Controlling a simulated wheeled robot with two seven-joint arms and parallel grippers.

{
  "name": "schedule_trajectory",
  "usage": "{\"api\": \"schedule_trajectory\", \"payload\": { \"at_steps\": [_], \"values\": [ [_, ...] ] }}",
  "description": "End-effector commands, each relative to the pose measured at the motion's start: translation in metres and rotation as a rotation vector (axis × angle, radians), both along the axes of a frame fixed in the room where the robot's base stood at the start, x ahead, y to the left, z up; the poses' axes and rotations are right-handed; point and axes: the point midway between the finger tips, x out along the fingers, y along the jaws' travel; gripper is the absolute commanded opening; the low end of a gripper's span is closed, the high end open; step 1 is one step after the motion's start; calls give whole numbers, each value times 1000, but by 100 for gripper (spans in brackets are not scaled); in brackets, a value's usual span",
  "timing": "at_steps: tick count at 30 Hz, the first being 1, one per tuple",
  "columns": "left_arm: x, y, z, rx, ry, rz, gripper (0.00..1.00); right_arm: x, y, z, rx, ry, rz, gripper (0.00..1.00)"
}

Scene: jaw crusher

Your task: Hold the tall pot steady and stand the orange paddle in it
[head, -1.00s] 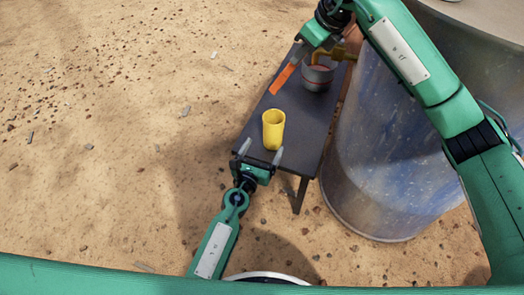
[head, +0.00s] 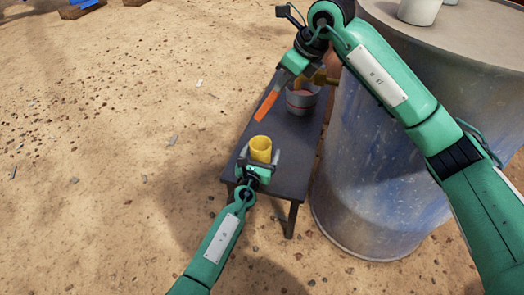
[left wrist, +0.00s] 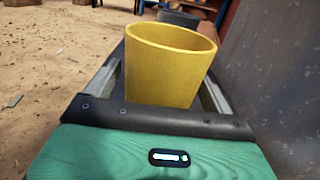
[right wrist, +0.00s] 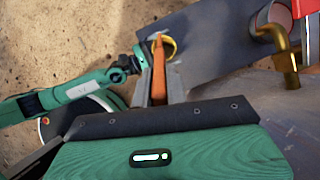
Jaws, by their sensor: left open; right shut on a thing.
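The tall yellow pot (head: 261,149) stands upright near the front end of the dark bench. It also shows in the left wrist view (left wrist: 170,66). My left gripper (head: 259,163) is open, with one finger on each side of the pot; I cannot tell whether either finger touches it. My right gripper (head: 284,84) is shut on the orange paddle (head: 266,106), above the bench and farther back than the pot. In the right wrist view the paddle (right wrist: 159,72) points away from the fingers, towards the yellow pot (right wrist: 166,46).
The narrow dark bench (head: 284,157) carries a grey pot (head: 302,98) with a yellow-brown piece (head: 319,79) beside it, behind the yellow pot. A large blue-grey drum (head: 375,165) stands close on the right, with a pale cup (head: 419,10) on top. Open sandy ground lies left.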

Motion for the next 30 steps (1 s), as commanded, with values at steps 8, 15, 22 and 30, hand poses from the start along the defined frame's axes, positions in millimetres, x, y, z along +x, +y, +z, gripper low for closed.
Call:
{"api": "schedule_trajectory", "payload": {
  "at_steps": [8, 15, 22, 30],
  "values": [
    [10, -3, 0, 1, 0, 1, 86, 0, 0, 0, 0, 0, 0, 0],
    [10, -3, 0, 1, 0, 1, 80, 0, 0, 0, 0, 0, 0, 0],
    [10, -2, 0, 1, 0, 1, 36, 0, 0, 0, 0, 0, 0, 0],
    [10, -2, 0, 1, 0, 1, 36, 7, 16, -10, -66, 46, 6, 0]
  ]
}}
